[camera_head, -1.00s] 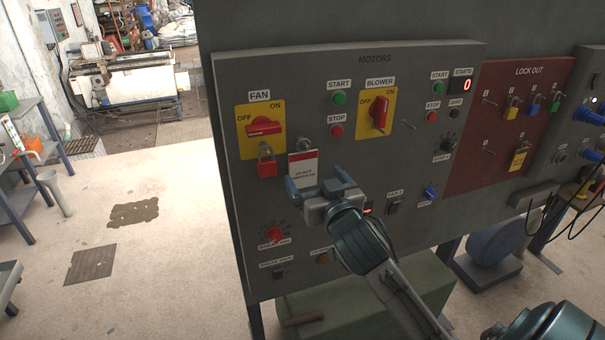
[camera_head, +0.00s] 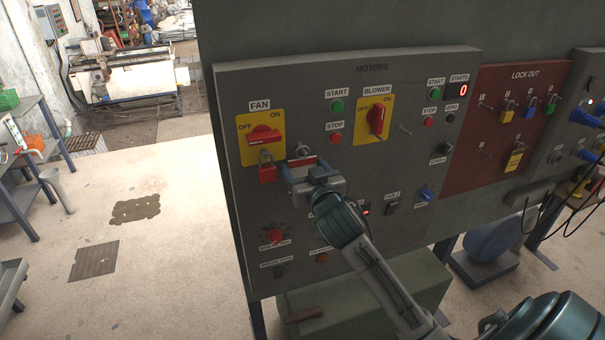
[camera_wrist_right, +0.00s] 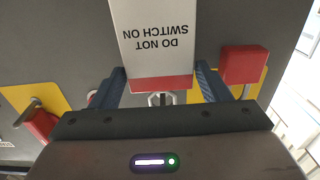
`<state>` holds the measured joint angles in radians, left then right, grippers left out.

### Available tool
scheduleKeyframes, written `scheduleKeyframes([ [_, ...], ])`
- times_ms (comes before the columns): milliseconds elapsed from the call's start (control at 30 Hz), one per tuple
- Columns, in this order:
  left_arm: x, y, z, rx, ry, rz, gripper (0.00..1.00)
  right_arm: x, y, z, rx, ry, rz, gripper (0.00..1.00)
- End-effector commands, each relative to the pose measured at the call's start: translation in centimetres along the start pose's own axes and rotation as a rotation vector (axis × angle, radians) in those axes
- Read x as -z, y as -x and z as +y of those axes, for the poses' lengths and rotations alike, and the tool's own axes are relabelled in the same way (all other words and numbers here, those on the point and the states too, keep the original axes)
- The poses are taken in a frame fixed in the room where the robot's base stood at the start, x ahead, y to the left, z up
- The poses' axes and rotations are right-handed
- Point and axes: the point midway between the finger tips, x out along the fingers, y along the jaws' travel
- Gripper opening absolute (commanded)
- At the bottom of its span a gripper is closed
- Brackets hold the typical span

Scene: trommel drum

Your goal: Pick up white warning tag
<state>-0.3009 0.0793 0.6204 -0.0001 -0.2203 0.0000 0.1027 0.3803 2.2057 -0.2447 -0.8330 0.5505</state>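The white warning tag (camera_wrist_right: 157,45) has a red band and the words "DO NOT SWITCH ON", upside down in the right wrist view. It hangs at a small metal loop on the panel. In the head view only its red top edge (camera_head: 302,162) shows clearly; my gripper hides the rest. My right gripper (camera_head: 304,173) is at the tag, its blue fingers (camera_wrist_right: 162,84) on either side of it. The fingers are apart; a small gap shows beside one finger, and contact at the other is unclear. My left gripper is out of view.
A red padlock (camera_head: 267,174) hangs under the fan switch (camera_head: 264,135), close beside the gripper. The blower switch (camera_head: 376,120) is up to the right. The lock-out board (camera_head: 480,120) with several padlocks is further right. Open floor lies left of the panel.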

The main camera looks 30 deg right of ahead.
Motion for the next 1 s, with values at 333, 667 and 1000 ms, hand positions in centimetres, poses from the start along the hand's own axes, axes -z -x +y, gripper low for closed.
scheduleKeyframes([
  [333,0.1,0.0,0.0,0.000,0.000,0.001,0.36,0.0,0.0,0.0,0.000,0.000,0.000,0.41],
  [667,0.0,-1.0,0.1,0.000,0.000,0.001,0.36,1.4,0.0,0.0,-0.001,-0.001,0.004,0.41],
  [1000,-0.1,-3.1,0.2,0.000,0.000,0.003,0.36,1.2,6.1,0.0,0.001,0.002,0.002,0.41],
])
